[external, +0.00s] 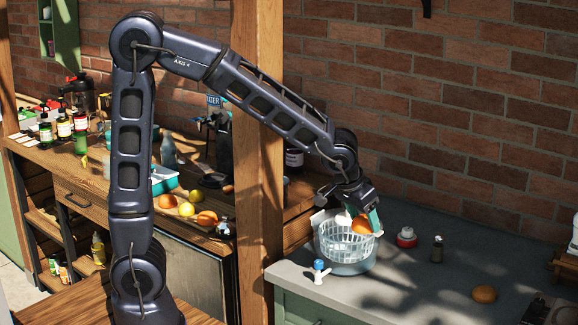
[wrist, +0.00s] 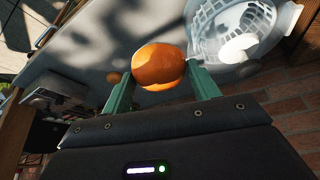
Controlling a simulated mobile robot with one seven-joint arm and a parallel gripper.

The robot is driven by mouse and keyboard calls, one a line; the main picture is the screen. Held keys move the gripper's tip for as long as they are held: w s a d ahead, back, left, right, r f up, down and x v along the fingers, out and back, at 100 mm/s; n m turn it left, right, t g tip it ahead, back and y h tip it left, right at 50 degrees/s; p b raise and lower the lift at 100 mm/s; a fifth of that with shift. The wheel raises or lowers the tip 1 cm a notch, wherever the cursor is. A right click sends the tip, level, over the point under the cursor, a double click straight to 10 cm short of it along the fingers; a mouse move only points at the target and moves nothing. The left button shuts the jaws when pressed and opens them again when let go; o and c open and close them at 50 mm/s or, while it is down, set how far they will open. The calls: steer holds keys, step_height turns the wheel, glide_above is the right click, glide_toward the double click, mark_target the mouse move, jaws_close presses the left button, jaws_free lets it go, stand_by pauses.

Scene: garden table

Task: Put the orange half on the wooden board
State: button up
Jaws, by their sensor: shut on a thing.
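My gripper (external: 364,213) is shut on an orange piece of fruit (external: 361,225), taken to be the orange half. In the wrist view the orange half (wrist: 158,65) sits between the two teal fingertips of my gripper (wrist: 160,78); its cut face cannot be made out. In the external view it is at the pale slatted basket (external: 330,243), over or just inside its rim. In the wrist view the basket (wrist: 212,28) lies to the right of the fruit. I cannot clearly pick out the wooden board in either view.
A white item (wrist: 238,48) is in the basket. A wooden post (external: 258,150) rises left of the basket.

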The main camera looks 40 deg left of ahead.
steer(key=s+a+f+n+y, duration=0.1)
steer(key=s+a+n, duration=0.25)
steer(key=a, duration=0.55)
steer(key=s+a+f+n+y, duration=0.25)
steer(key=s+a, duration=0.25)
steer(key=a, duration=0.4)
steer(key=a+r+n+g+y, duration=0.1)
steer(key=a+r+n, duration=0.15)
steer(key=a, duration=1.05)
steer(key=a+r+n, duration=0.2)
steer(key=a+n, duration=0.1)
steer(key=a, duration=1.1)
step_height(320, 180, up, 2)
steer(key=m+h, duration=0.1)
steer(key=m, duration=0.3)
glide_above(218, 207)
steer(key=s, duration=0.1)
steer(key=shift+t, duration=0.4)
steer(key=f, duration=1.9)
steer(key=shift+s+d+f, duration=0.15)
steer(key=shift+d+f, duration=0.15)
steer(key=shift+f, duration=0.05)
steer(key=o, duration=1)
steer(key=shift+f, duration=0.1)
steer(key=v, duration=1.2)
